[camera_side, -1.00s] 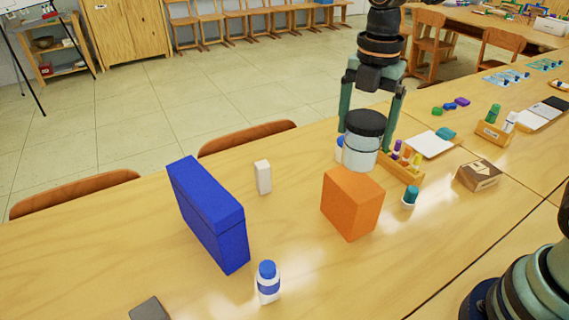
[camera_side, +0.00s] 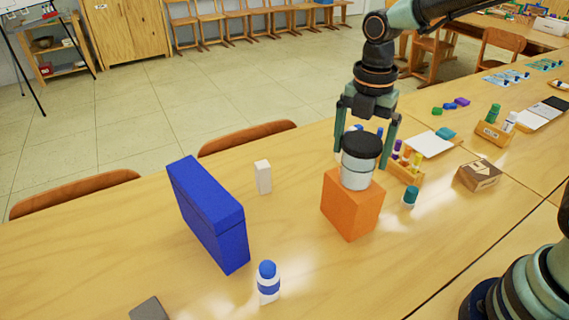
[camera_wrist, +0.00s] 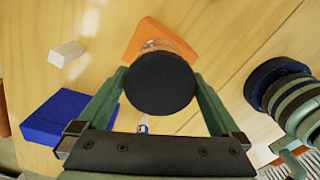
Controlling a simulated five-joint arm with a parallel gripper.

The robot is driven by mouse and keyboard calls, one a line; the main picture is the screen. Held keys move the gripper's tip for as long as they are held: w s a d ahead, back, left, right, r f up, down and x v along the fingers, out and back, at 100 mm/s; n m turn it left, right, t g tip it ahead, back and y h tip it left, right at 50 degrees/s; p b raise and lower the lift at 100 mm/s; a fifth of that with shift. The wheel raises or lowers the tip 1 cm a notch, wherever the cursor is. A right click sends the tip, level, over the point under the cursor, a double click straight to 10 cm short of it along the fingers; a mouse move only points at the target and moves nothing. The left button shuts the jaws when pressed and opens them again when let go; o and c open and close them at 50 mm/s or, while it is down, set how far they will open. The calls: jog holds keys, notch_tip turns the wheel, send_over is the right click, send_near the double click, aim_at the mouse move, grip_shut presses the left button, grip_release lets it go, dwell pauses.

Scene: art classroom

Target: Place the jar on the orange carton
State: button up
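In the wrist view the round lid (camera_wrist: 160,84) sits between the fingertips of my gripper (camera_wrist: 160,78) and hides most of the jar. The orange carton (camera_side: 350,213) stands on the table, directly below the jar; it also shows in the wrist view (camera_wrist: 148,32). The jar's base overlaps the carton's top; I cannot tell whether its whole base rests there.
A blue box (camera_side: 208,215), a white block (camera_side: 263,177) and a blue-capped bottle (camera_side: 268,284) stand left of the carton. A green-capped small jar (camera_side: 410,196), a marker holder (camera_side: 406,172) and a brown box (camera_side: 479,175) are to the right. The table's front middle is clear.

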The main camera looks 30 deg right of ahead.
jog(key=shift+r, duration=0.1)
notch_tip(320, 180, up, 12)
jog(key=f, duration=0.1)
jog(key=s+d+f+m+t, duration=0.2)
jog(key=s+d+m, duration=0.1)
jog(key=m, duration=0.8)
jog(key=s+d+f+m+t, duration=0.1)
jog(key=s+d+m+t, duration=0.2)
jog(key=m, duration=0.9)
jog(key=shift+s+d+f+t, duration=0.35)
jog(key=shift+s+d, duration=0.25)
jog(key=shift+d, duration=0.45)
